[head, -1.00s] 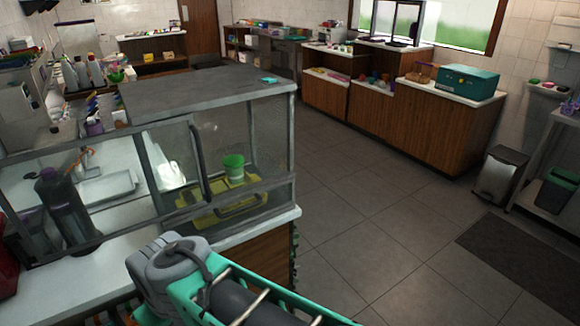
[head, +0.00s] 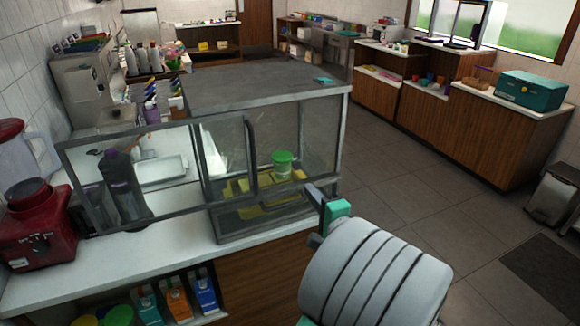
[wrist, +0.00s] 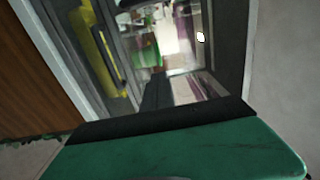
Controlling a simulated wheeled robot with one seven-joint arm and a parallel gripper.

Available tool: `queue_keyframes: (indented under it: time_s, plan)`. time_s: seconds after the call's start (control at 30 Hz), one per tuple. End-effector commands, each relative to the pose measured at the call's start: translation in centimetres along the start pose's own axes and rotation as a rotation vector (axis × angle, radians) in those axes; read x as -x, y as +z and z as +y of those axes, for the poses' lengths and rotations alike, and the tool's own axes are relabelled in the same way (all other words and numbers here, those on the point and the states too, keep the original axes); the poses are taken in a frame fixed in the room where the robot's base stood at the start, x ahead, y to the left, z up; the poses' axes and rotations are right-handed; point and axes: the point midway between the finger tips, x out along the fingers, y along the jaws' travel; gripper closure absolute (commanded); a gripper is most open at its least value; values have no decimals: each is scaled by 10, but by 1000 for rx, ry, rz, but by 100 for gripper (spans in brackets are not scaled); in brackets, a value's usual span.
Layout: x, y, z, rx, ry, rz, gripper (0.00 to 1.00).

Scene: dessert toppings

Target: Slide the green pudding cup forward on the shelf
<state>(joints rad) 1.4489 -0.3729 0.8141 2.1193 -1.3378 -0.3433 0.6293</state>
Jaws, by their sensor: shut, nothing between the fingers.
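The green pudding cup (head: 283,166), with a green lid and a paler body, stands upright inside a glass-fronted display case (head: 322,92). It stands at or on a yellow tray (head: 268,205), seen through the case front. In the wrist view a green cup (wrist: 149,52) shows tilted beyond my fingers, with a yellow tray edge (wrist: 97,50) to its left. My gripper (head: 316,198) is at the right front corner of the case, right of and below the cup in the picture. In the wrist view its dark fingers (wrist: 156,90) are together and empty. I cannot tell whether they touch the case.
A red blender (head: 38,225) is on the white counter (head: 165,240) at left. Open floor (head: 400,170) lies to the right.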

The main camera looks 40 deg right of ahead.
Motion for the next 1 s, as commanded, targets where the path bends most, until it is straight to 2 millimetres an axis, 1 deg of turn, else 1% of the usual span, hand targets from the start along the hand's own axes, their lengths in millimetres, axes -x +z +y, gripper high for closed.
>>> queue_keyframes:
  time_s: [0.1,0.4,0.5,0.6,0.73,1.0]
  plan:
    - [-21,4,-2,4,1,-9,100]
    - [-88,4,-2,6,3,-10,100]
    - [-107,4,-2,7,4,-9,100]
    - [-121,3,-2,6,4,-7,100]
    - [-131,3,0,8,4,-6,100]
    - [-132,2,0,8,3,-4,100]
